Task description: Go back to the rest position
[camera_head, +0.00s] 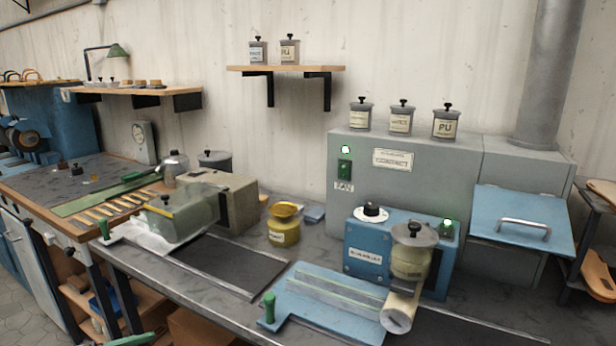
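Neither of my grippers shows in the head view, and I see no part of my arms that I can be sure of. What my grippers hold, if anything, is hidden from this view. The workbench (330,240) stands in front of me. On it a blue machine (365,262) carries a lidded pot (411,250) and a pale roller (397,312) above a light blue plate (330,312) with a green handle (268,305).
A yellow pot (284,226) stands mid-bench, left of the blue machine. A greenish translucent press (182,215) with a dark mat (222,262) is further left. A grey cabinet (410,180) with a blue hatch (522,222) rises behind. Shelves with jars hang on the wall.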

